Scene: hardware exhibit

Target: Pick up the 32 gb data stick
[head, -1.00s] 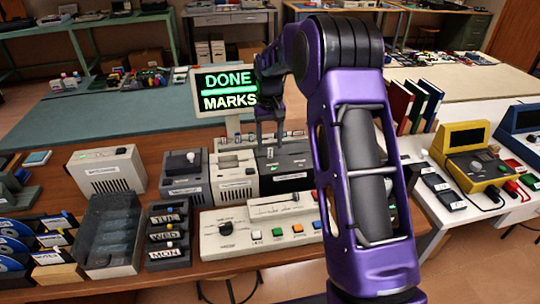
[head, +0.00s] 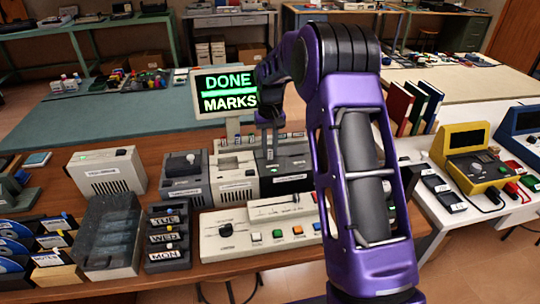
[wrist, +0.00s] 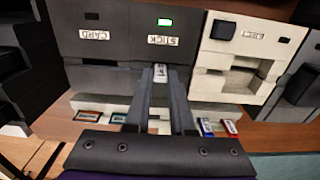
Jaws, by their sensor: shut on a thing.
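My gripper (wrist: 160,78) points at the front of a dark grey reader box (wrist: 117,45), with its fingers shut on a small pale stick (wrist: 160,72). The stick sits at the slot under the box's upside-down STICK label, beside a lit green light. I cannot read its size, nor tell how deep it is in the slot. In the head view my gripper (head: 270,146) is at the same dark box (head: 292,160), partly hidden by my arm.
A pale box (wrist: 245,60) stands right beside the dark one in the wrist view. Small coloured sticks (wrist: 218,128) lie on a light strip. In the head view a screen (head: 228,92) reads DONE MARKS, and a control panel (head: 262,228) stands in front.

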